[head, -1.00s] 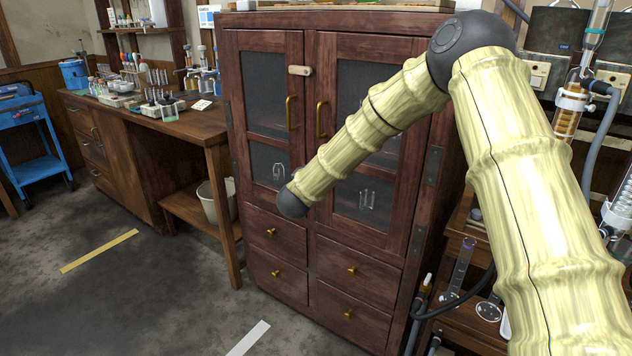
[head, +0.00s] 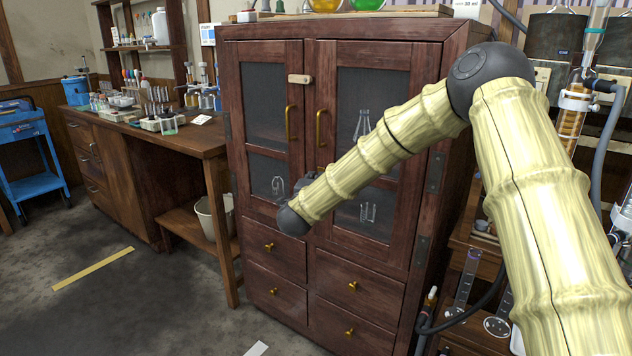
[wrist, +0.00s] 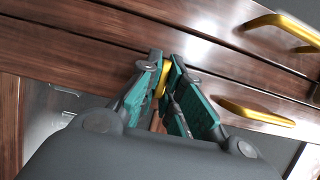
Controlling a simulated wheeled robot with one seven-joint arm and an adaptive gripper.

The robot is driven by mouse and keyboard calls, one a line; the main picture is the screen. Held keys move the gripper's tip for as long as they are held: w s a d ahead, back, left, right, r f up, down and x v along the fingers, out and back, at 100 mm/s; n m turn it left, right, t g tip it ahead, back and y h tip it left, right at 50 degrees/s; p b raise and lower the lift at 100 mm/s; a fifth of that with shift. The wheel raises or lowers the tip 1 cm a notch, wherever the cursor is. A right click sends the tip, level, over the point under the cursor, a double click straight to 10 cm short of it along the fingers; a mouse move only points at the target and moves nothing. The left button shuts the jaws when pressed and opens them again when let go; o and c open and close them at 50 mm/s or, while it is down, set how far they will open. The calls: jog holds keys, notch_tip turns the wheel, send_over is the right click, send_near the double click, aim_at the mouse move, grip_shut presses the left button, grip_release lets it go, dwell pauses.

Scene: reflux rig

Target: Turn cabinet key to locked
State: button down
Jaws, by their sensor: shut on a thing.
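The dark red-brown cabinet (head: 425,250) stands in the middle of the head view. Its two glazed doors look closed, each with a gold handle; one is the left door handle (head: 288,124). My arm crosses in front of the right door, and its dark wrist end is low by the door seam. My gripper is mostly hidden there in the head view. In the wrist view my gripper (wrist: 166,72) has its green-padded fingers closed on a small yellow-gold piece, seemingly the key (wrist: 161,80), at the door seam. The keyhole and the key's turn angle cannot be made out.
Drawers with gold knobs lie below. A wooden workbench (head: 150,145) with glassware stands left, a blue cart (head: 35,150) further left. Glass apparatus (head: 575,115) stands right.

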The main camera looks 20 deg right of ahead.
jog(key=c, duration=1.6)
grip_release()
jog(key=shift+s, duration=0.1)
jog(key=v, duration=1.1)
jog(key=shift+s+a, duration=0.25)
jog(key=shift+s, duration=0.05)
